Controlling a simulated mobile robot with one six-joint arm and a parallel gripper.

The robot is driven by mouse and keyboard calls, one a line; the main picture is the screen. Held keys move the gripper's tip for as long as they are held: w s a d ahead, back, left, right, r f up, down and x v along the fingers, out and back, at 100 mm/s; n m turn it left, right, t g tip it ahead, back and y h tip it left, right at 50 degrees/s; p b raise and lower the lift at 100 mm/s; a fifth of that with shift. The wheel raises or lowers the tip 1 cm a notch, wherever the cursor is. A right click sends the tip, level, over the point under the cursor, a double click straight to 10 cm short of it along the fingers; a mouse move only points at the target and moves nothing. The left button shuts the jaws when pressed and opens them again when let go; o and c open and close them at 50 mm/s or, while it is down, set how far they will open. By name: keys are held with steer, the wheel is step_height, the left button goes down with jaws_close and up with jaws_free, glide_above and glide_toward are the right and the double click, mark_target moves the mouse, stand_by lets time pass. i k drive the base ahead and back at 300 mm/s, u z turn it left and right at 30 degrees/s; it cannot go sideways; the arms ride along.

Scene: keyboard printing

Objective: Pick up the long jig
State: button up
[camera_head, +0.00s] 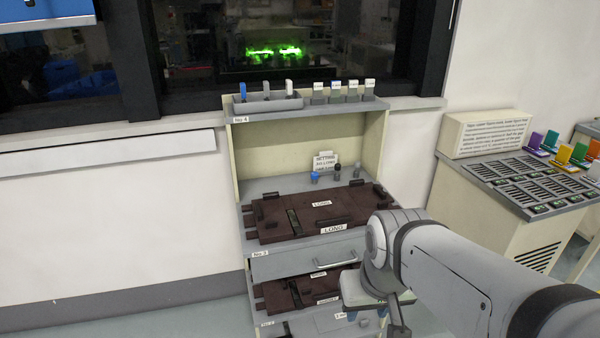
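The long jig (313,211) is a dark brown flat plate with black blocks and white labels reading "LONG". It lies flat on the upper shelf of the grey and cream cabinet. My gripper (378,307) is low in front of the cabinet, to the right of and lower in the picture than the long jig, apart from it. The gripper shows only partly below my arm's wrist, and its finger opening is not clear. No object shows in it.
A second brown jig (290,294) lies on a lower shelf (258,307), below a drawer (305,261) with a handle. Small bottles and a sign stand behind the long jig. A cream console (490,135) stands at right. White wall and open floor lie left.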

mark_target(321, 211)
steer(key=u, duration=0.1)
steer(key=i, duration=1.05)
steer(key=u, duration=0.15)
